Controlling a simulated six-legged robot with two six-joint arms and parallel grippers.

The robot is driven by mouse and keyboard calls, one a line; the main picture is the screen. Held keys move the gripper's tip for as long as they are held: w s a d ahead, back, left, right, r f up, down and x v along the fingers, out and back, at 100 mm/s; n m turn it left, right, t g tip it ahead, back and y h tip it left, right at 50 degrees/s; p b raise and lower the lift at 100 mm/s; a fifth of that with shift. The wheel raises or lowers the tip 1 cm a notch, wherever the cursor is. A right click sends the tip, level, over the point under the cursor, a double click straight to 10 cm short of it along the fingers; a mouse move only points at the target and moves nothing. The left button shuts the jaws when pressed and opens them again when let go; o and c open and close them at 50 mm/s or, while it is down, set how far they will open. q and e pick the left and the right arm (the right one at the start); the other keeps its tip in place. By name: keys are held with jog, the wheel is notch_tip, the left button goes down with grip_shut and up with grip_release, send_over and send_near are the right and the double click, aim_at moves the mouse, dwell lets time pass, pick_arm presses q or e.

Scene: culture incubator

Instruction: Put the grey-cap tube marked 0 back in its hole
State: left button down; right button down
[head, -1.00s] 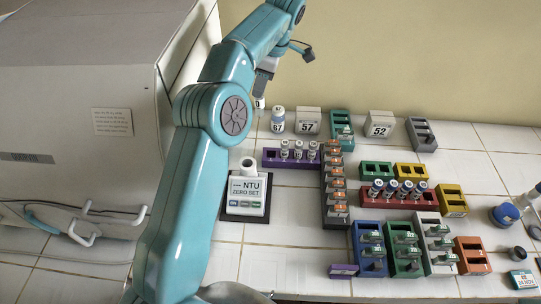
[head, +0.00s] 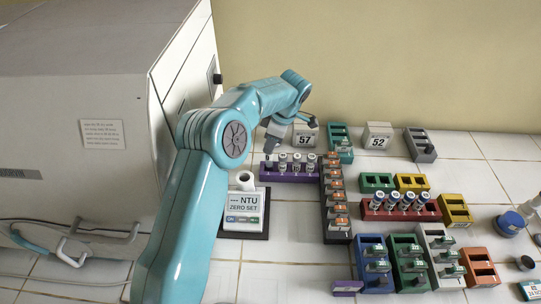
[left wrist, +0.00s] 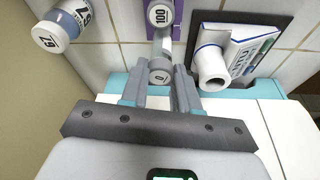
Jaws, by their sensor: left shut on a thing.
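The tube marked 0 (left wrist: 160,72) has a grey cap and shows between the finger pads in the left wrist view. My left gripper (left wrist: 164,84) is shut on it. In the head view, my left gripper (head: 270,148) points down at the left end of the purple rack (head: 290,177). The held tube (head: 268,165) shows under it there, in line with several tubes standing in the rack. A tube marked 100 (left wrist: 160,16) is just beyond it in the wrist view. I cannot tell whether the held tube's lower end is inside the hole. My right gripper is out of view.
The NTU zero-set meter (head: 243,208) stands in front of the purple rack, with its white port close to the gripper. A rack of orange-topped items (head: 337,238) adjoins the purple rack's right end.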

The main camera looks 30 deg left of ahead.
pick_arm(q)
jog(key=b+x, duration=0.1)
jog(key=x, duration=0.1)
jog(key=b+x, duration=0.1)
jog(key=x, duration=0.1)
jog(key=shift+w+d+f, duration=0.1)
jog(key=shift+d+f, duration=0.05)
jog(key=shift+d, duration=0.25)
jog(key=shift+w+d+f, duration=0.1)
jog(key=shift+f+b, duration=0.25)
jog(key=shift+b, duration=0.1)
jog(key=c, duration=1.3)
grip_release()
jog(key=shift+f, duration=0.1)
jog(key=o, duration=0.5)
